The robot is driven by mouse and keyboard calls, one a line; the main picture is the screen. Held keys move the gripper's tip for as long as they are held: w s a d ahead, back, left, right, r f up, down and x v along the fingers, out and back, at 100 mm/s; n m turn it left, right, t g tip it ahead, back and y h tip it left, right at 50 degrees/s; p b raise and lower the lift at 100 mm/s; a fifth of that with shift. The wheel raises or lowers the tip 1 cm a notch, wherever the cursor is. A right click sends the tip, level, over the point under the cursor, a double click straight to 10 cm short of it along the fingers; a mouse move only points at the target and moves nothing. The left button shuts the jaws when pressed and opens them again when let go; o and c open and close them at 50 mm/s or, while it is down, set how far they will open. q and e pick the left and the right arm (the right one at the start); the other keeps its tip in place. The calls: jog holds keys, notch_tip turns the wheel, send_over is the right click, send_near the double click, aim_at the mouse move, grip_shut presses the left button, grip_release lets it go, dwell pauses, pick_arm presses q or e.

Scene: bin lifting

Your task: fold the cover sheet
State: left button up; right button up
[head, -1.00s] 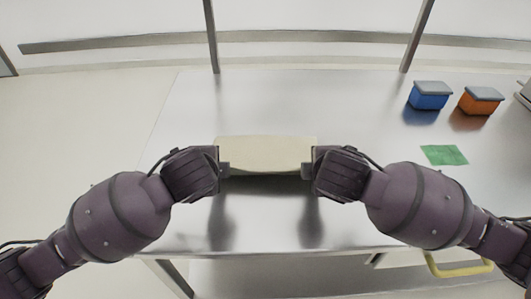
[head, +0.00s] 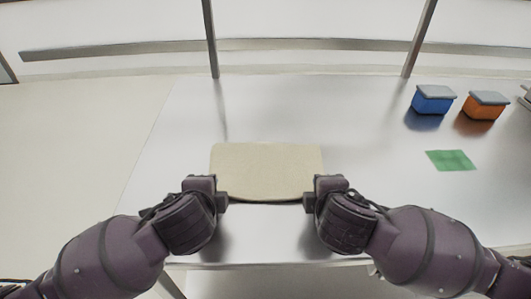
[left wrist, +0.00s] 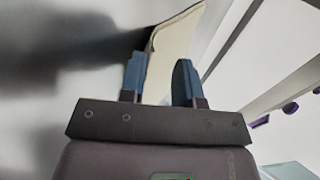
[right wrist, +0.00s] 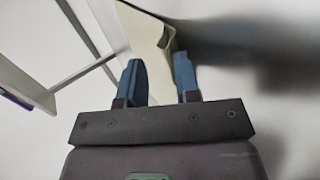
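The beige cover sheet (head: 266,168) is a roughly rectangular, pale piece above the middle of the steel table, with a dark line under its near edge. My left gripper (head: 224,199) is at its near left corner and my right gripper (head: 307,199) at its near right corner. In the left wrist view the sheet (left wrist: 172,38) runs between the two blue fingers. In the right wrist view the sheet (right wrist: 146,25) also runs between the fingers. Both grippers appear to hold it, with the fingers somewhat apart. The exact contact is partly hidden.
The steel table (head: 370,215) is clear around the sheet. A blue box (head: 432,103) and an orange box (head: 484,108) with grey lids stand at the back right. A green cloth square (head: 451,160) lies in front of them.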

pick_arm(q)
jog(key=shift+o, duration=1.3)
pick_arm(e)
jog(key=shift+o, duration=1.3)
pick_arm(q)
jog(key=shift+r, duration=0.3)
pick_arm(e)
jog(key=shift+r, duration=0.3)
pick_arm(q)
jog(key=s+r, duration=0.4)
jog(key=r, duration=0.4)
jog(key=shift+r, duration=0.2)
pick_arm(e)
jog(key=s+r, duration=0.4)
jog(key=r, duration=0.4)
jog(key=shift+r, duration=0.2)
